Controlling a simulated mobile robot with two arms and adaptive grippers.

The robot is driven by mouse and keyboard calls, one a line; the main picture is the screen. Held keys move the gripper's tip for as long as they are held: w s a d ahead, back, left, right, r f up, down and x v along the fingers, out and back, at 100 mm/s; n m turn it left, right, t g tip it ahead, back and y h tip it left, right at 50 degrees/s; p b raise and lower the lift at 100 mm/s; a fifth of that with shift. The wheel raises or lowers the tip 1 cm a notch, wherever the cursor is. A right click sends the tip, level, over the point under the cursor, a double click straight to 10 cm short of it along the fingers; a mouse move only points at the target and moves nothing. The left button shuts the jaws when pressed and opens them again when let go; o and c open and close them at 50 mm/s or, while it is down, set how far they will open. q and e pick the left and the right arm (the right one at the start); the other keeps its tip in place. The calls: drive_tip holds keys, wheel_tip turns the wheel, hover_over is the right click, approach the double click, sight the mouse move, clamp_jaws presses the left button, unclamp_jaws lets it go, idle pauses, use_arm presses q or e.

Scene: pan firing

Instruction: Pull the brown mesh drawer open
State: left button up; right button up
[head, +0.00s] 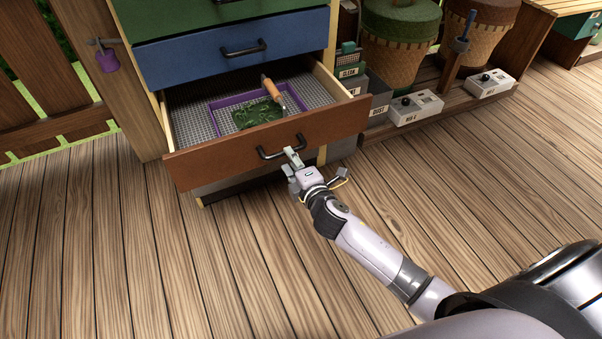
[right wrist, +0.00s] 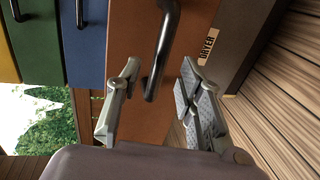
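The brown drawer (head: 230,153) is pulled out below the blue drawer, and its mesh floor (head: 315,92) shows. Its dark bar handle (head: 268,155) is on the brown front. My right gripper (head: 293,167) is at the right end of that handle. In the right wrist view the handle (right wrist: 163,45) runs between the fingers of my right gripper (right wrist: 158,75). The fingers stand apart with visible gaps on both sides of the bar. Inside the drawer lie a purple tray (head: 215,118), a green patterned piece (head: 255,113) and a wooden-handled tool (head: 271,90). My left gripper is out of view.
The blue drawer (head: 190,57) and green drawer (head: 190,18) above are shut. Bins, baskets (head: 395,60) and white control boxes (head: 415,107) stand to the right. A purple tool (head: 107,60) hangs on the left post. The plank floor (head: 180,270) in front is clear.

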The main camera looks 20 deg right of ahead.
drive_tip(key=v, duration=0.7)
drive_tip(key=shift+s, duration=0.2)
